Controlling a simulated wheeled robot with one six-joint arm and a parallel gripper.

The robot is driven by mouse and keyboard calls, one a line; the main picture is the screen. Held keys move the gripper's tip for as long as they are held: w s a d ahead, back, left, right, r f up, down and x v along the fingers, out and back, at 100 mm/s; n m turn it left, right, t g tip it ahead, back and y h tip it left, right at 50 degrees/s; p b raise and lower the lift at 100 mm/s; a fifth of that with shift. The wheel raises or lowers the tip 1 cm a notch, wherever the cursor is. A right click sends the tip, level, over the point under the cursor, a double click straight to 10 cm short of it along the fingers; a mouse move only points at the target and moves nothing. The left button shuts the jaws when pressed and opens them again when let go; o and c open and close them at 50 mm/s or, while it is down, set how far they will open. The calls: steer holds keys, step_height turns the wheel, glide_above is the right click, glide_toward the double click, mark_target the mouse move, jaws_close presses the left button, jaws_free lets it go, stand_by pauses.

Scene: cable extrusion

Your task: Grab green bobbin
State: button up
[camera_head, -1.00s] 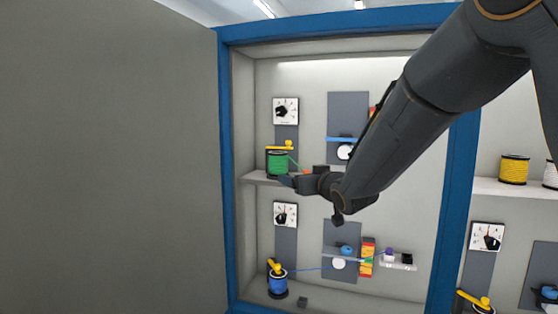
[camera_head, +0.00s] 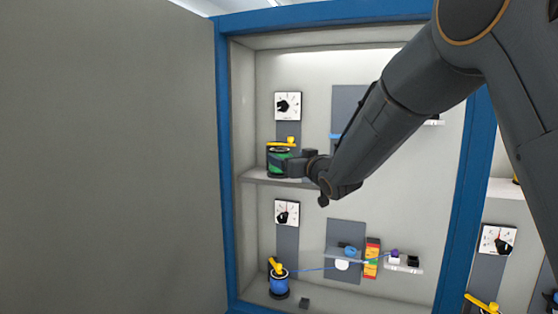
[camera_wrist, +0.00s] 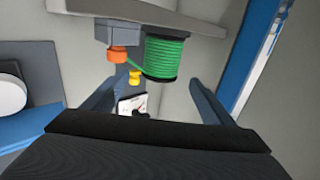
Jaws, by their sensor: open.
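The green bobbin (camera_head: 273,160), a black-flanged spool wound with green cable, stands on the upper shelf at the left of the cabinet. It also shows in the wrist view (camera_wrist: 165,57), just beyond my fingers. My gripper (camera_head: 288,168) reaches in from the right at the bobbin's height and hides part of its right side. In the wrist view my gripper (camera_wrist: 157,88) is open, with a finger to each side. The bobbin is a little past the fingertips, with nothing held. A green strand runs from it to an orange piece (camera_wrist: 117,54).
A yellow lever (camera_head: 283,144) sits above the bobbin, below a dial panel (camera_head: 288,106). The upper shelf (camera_head: 258,179) runs beneath. A blue bobbin (camera_head: 278,282) stands on the lower shelf. A grey panel (camera_head: 110,160) fills the left, and the blue cabinet frame (camera_head: 222,150) borders the opening.

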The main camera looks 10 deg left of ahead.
mark_target(284, 155)
steer(key=p+x, duration=0.2)
steer(key=x, duration=0.1)
steer(key=shift+w+a+p, duration=0.2)
steer(key=shift+p, duration=0.2)
steer(key=shift+w+a+p, duration=0.3)
steer(key=shift+w+a, duration=0.15)
steer(key=shift+w, duration=0.15)
steer(key=shift+f, duration=0.1)
steer(key=c, duration=1.2)
